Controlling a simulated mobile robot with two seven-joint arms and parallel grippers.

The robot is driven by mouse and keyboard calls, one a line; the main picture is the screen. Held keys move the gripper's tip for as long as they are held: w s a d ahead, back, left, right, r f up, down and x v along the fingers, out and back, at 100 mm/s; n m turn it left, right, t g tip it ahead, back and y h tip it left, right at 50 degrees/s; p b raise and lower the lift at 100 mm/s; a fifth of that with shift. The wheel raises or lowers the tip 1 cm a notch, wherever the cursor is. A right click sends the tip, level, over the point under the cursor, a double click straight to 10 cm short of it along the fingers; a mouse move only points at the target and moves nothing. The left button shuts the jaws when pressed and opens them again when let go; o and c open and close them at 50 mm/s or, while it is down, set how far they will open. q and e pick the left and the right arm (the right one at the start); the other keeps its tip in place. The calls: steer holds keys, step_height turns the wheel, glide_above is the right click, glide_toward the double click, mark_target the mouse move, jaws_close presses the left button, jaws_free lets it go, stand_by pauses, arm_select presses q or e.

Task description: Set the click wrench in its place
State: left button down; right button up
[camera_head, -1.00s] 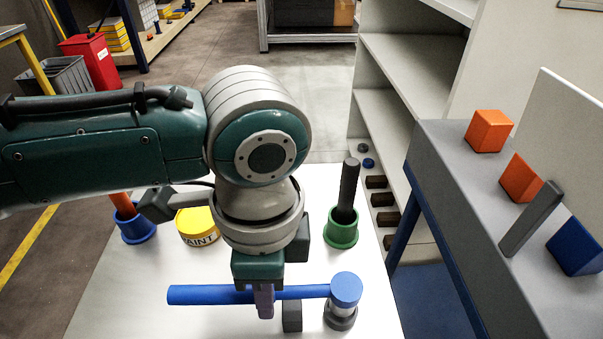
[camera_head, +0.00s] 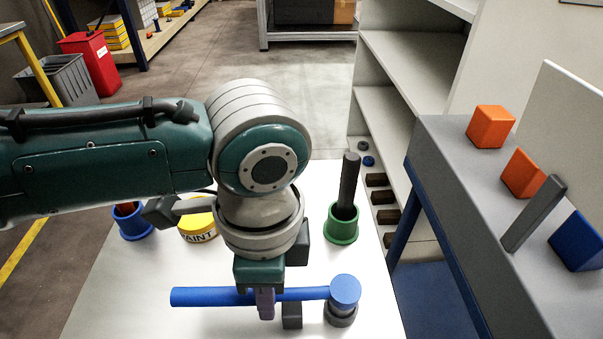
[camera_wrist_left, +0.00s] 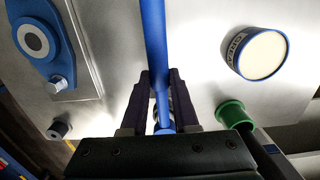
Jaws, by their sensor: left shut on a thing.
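A long blue tool (camera_head: 205,297), which I take to be the click wrench, lies level across the front of the white table in the head view. A round blue head (camera_head: 345,290) shows at its right end, above a grey cylinder; I cannot tell whether they touch. My left gripper (camera_head: 266,305) points down and is shut on the handle. In the left wrist view the blue shaft (camera_wrist_left: 154,40) runs between the fingers of the gripper (camera_wrist_left: 160,100). Which spot is its place, I cannot tell. My right gripper is not in view.
The wrist view shows a white-topped tin (camera_wrist_left: 262,55) and a blue ringed part (camera_wrist_left: 62,62). A grey ledge (camera_head: 475,190) with blocks is right.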

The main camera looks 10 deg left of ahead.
arm_select(q)
steer(key=shift+f+b, duration=0.35)
steer(key=shift+f, duration=0.3)
steer(key=c, duration=0.6)
jaws_free()
steer(key=r+p, duration=0.1)
steer(key=r, duration=0.4)
steer(key=r+p, duration=0.1)
steer(key=r, duration=0.4)
steer(key=shift+w+d, duration=0.1)
steer(key=shift+d, duration=0.1)
steer(key=shift+d+p, duration=0.1)
steer(key=shift+p, duration=0.2)
